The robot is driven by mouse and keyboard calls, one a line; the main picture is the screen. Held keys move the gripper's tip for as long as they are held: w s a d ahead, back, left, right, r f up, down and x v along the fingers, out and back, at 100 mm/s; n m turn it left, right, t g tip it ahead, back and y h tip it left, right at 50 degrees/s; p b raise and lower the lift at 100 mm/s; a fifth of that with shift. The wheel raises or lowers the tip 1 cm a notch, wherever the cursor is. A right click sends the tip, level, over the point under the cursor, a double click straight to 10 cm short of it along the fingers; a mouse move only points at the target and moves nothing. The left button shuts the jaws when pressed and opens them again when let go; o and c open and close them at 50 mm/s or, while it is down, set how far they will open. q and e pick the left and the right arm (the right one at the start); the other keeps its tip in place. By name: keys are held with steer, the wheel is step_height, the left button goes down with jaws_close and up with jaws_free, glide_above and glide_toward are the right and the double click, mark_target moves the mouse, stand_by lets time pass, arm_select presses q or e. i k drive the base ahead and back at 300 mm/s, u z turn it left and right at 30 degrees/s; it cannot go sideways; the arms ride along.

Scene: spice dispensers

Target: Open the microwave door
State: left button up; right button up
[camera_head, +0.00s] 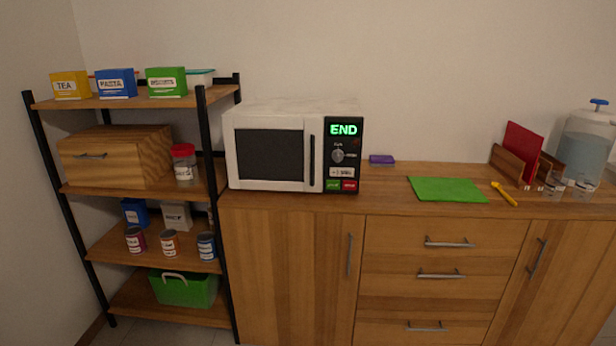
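A white microwave (294,109) stands on the left end of the wooden counter. Its door (270,156) has a dark window and looks shut. A dark vertical handle (312,161) runs along the door's right side. The control panel (344,155) to the right of the handle shows "END" in green, with a knob and several buttons below. Neither of my grippers is in view.
A shelf rack (216,150) with boxes, jars and cans stands close at the microwave's left. A purple item (381,160), a green mat (447,189) and a yellow utensil (504,194) lie on the counter (400,205) to the right. The area before the microwave is clear.

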mark_target(264, 153)
steer(key=u, duration=1.05)
steer(key=i, duration=1.3)
steer(key=z, duration=0.05)
